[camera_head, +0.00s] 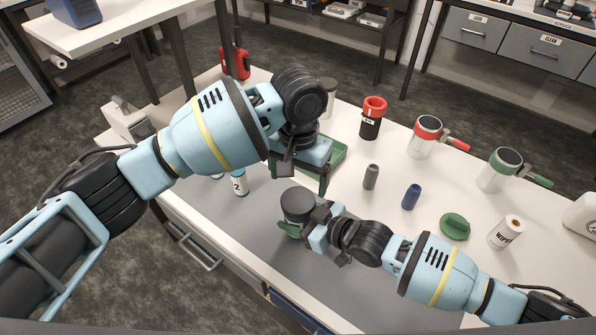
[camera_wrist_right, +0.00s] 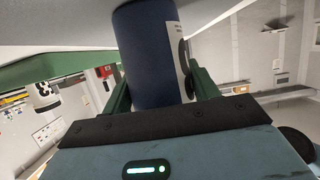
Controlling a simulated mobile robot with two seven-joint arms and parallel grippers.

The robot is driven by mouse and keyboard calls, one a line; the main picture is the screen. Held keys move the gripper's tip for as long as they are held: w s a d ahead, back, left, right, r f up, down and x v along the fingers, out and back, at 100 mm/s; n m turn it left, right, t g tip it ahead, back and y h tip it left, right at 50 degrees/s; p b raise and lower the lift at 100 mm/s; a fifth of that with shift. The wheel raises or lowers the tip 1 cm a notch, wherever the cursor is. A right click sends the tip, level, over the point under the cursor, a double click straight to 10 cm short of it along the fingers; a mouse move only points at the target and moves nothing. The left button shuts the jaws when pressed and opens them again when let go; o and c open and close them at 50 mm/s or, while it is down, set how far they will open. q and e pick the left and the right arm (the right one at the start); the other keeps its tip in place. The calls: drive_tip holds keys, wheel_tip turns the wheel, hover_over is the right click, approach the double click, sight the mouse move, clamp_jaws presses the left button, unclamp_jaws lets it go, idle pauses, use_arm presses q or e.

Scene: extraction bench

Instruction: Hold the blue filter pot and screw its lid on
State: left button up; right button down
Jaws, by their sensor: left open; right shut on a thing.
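The blue filter pot stands out as a dark blue cylinder with a white label (camera_wrist_right: 157,62) in the right wrist view, between the green fingers. In the head view its round dark grey top (camera_head: 297,201) faces up; I cannot tell whether this is a lid or the pot's own top. My right gripper (camera_head: 291,229) is shut on the pot from the right, near the front of the bench. My left gripper (camera_head: 298,176) is open, its green fingers pointing down and spread apart, just behind and above the pot's top in the picture. Nothing shows between them.
A grey cylinder (camera_head: 370,177), a blue cylinder (camera_head: 411,197) and a green round piece (camera_head: 455,226) stand to the right. A white bottle (camera_head: 239,183) stands left.

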sight(298, 200)
use_arm(q)
drive_tip(key=n, duration=0.3)
drive_tip(key=shift+r, duration=0.1)
drive_tip(key=n, duration=0.5)
drive_tip(key=shift+r, duration=0.15)
drive_tip(key=n, duration=0.4)
drive_tip(key=shift+r+n, duration=0.15)
drive_tip(key=shift+n, duration=0.15)
drive_tip(key=shift+r+n, duration=0.1)
drive_tip(key=shift+n, duration=1.6)
drive_tip(key=shift+f, duration=4.05)
drive_tip(key=shift+c, duration=0.2)
